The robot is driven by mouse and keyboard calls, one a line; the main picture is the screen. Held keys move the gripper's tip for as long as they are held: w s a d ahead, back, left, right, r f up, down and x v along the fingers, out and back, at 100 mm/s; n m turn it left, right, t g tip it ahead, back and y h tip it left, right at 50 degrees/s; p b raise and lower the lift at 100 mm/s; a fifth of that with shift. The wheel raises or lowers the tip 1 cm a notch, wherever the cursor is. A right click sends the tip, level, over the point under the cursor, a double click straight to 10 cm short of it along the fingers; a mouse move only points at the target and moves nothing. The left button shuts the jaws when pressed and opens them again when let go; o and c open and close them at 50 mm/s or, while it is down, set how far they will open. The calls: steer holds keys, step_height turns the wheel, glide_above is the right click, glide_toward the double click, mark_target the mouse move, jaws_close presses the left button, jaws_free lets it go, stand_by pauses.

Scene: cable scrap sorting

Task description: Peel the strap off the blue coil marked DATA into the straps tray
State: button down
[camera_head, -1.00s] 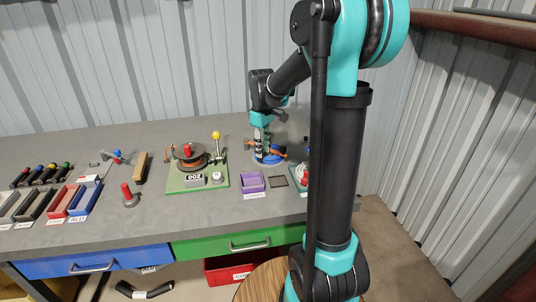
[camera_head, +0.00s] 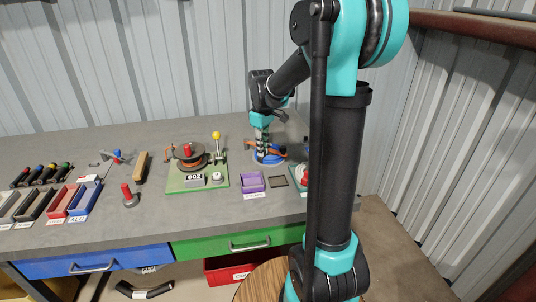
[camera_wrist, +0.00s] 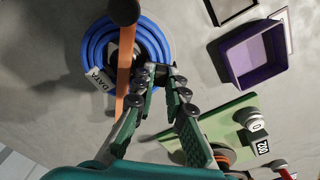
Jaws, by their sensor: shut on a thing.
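The blue coil (camera_wrist: 91,58) lies flat on the bench, with a white tag marked DATA (camera_wrist: 100,80) at its lower left in the wrist view. It also shows in the head view (camera_head: 268,161), partly hidden by my arm. An orange strap (camera_wrist: 125,60) crosses the coil, with a dark round knob (camera_wrist: 124,11) at its far end. My gripper (camera_wrist: 156,72) is over the coil, its fingertips close together beside the strap. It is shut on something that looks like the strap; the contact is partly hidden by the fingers. The purple straps tray (camera_head: 252,182) stands in front of the coil.
A green board (camera_head: 181,183) with a spool and a yellow-topped post stands left of the coil. A small dark square frame (camera_head: 278,181) lies right of the tray. Narrow bins (camera_head: 85,200) and several handled tools stand at the left.

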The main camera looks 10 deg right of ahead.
steer(key=shift+r, duration=0.2)
steer(key=shift+r, duration=2.4)
